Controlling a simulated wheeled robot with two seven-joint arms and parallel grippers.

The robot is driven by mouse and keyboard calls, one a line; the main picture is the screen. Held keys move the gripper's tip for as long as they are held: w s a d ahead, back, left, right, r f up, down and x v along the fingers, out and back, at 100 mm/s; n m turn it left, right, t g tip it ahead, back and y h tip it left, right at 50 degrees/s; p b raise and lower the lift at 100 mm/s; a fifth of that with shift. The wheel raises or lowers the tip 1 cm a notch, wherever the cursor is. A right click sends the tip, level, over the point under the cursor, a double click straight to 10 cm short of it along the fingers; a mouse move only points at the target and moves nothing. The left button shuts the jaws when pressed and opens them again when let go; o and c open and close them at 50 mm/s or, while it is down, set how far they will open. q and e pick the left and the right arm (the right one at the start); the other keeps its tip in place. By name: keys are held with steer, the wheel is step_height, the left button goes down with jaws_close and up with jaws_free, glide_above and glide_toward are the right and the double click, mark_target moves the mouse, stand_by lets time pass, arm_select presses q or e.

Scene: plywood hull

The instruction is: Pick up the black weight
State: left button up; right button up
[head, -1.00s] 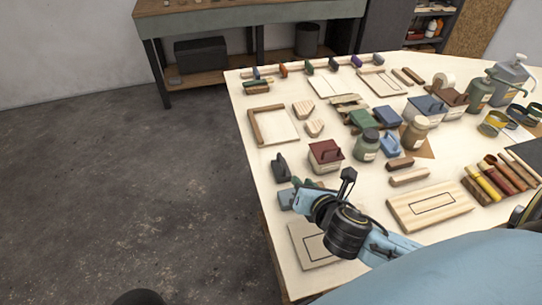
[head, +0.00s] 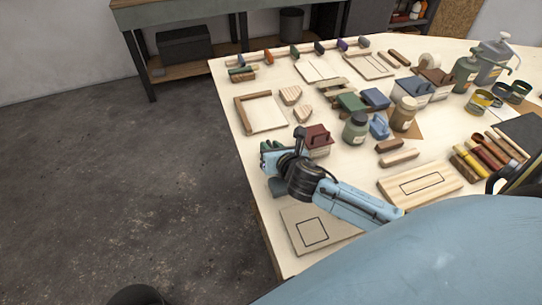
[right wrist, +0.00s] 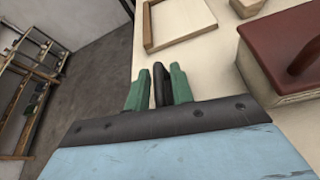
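The black weight shows in the right wrist view as a dark upright piece (right wrist: 159,86) between the two green fingertips of my right gripper (right wrist: 160,88). The fingers stand on either side of it, with a narrow gap visible at the left finger; the weight's lower part is hidden behind the gripper body. In the head view my right gripper (head: 271,152) is at the left part of the table, left of the red-lidded box, and covers most or all of the weight. My left gripper is not in view.
The red-lidded box (head: 317,139) stands close to the right of my gripper. A wooden frame (head: 240,116) lies behind it. A board with a square outline (head: 297,236) lies in front. The table's left edge is near, with open floor beyond. Several jars and blocks stand farther right.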

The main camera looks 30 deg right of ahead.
steer(key=shift+x, duration=1.25)
steer(key=shift+s, duration=0.1)
jaws_close()
steer(key=shift+a, duration=0.1)
